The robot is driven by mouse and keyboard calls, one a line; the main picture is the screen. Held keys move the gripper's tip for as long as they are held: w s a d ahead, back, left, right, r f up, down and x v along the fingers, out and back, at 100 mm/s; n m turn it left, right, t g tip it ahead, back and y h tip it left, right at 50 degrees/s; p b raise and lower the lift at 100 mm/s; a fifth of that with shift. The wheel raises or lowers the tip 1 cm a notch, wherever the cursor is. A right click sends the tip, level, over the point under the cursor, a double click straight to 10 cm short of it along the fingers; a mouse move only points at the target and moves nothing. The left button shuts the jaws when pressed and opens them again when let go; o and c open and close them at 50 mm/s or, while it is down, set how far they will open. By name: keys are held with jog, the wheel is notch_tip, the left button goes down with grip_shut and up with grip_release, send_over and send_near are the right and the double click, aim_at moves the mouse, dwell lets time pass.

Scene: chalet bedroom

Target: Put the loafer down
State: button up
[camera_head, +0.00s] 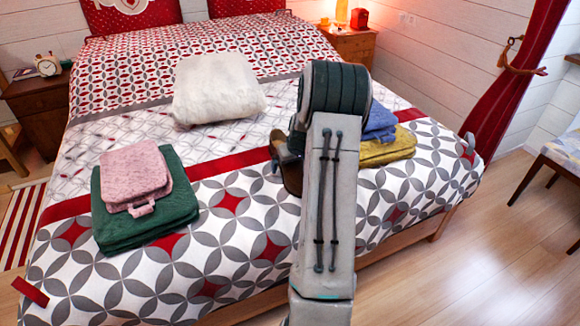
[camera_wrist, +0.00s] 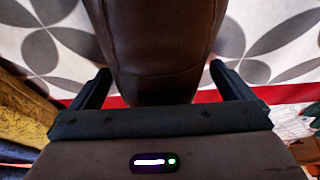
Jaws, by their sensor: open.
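The brown leather loafer (camera_wrist: 160,45) lies between the two fingers of my gripper (camera_wrist: 161,88) in the wrist view. The fingers are open, one on each side, with a visible gap to the loafer on both sides. In the head view a brown part of the loafer (camera_head: 292,178) shows on the bed, just left of my arm. My arm hides the rest of it and most of my gripper. The patterned bedspread (camera_head: 240,245) is under it, near the red stripe. I cannot tell whether the loafer's whole sole touches the bed.
A pink folded cloth (camera_head: 135,175) lies on a green one (camera_head: 148,225) at the left. Blue (camera_head: 380,124) and mustard (camera_head: 392,150) folded cloths lie right of my arm. The bed's front middle is clear.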

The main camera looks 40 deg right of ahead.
jog(key=shift+r, duration=0.1)
jog(key=c, duration=1.3)
